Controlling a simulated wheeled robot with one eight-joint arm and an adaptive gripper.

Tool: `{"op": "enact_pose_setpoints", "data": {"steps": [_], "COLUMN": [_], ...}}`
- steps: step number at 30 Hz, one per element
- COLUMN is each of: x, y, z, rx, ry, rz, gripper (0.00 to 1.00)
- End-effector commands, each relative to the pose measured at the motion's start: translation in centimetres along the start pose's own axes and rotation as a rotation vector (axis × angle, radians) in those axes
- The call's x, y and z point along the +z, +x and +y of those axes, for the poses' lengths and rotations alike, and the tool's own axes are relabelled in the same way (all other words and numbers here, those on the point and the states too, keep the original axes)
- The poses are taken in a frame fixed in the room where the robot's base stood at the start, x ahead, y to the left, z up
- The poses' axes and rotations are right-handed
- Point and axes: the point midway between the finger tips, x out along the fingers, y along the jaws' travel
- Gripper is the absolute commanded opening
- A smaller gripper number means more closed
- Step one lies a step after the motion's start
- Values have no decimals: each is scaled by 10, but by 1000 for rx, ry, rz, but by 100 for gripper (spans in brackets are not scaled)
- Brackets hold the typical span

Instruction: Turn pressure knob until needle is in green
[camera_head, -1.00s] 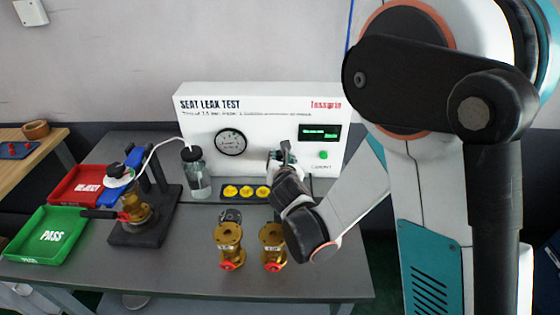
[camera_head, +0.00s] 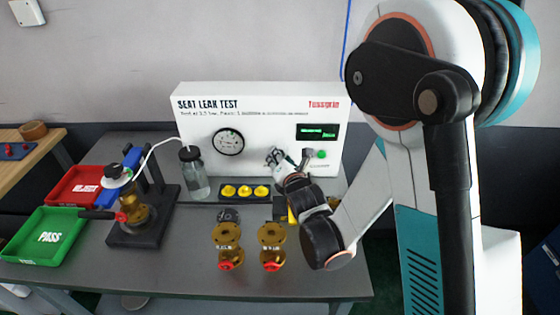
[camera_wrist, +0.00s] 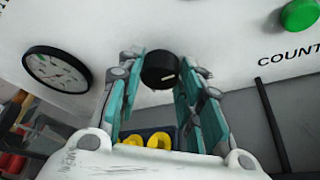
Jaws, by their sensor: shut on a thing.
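The black pressure knob (camera_wrist: 160,68) with a pale pointer line sits on the white panel between my teal finger pads in the wrist view. My gripper (camera_wrist: 162,82) is shut on it, one finger on each side. In the head view my gripper (camera_head: 290,160) is at the panel face, and it hides the knob. The round gauge (camera_head: 229,142) is left of my gripper on the panel. It also shows tilted in the wrist view (camera_wrist: 58,69). Its needle and coloured zones are too small to read with certainty.
A green button (camera_head: 321,154) and a small display (camera_head: 317,131) are right of my gripper. A tray with yellow caps (camera_head: 245,191) lies below the panel. Brass valves (camera_head: 228,244), a clear bottle (camera_head: 194,175) and the valve stand (camera_head: 140,225) are on the grey bench.

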Motion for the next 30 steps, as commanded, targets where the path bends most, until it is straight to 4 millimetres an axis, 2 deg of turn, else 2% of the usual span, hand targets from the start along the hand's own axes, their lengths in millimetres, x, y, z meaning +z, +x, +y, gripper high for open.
{"op": "enact_pose_setpoints", "data": {"steps": [8,9,11,12,23,30], "x": [0,0,0,0,1,15], "y": [0,0,0,0,0,-6], "z": [0,0,0,0,1,15], "rx": [0,0,0,0,0,0], "ry": [0,0,0,0,0,0], "rz": [0,0,0,0,0,0], "gripper": [10,38,52,54,54,54]}}
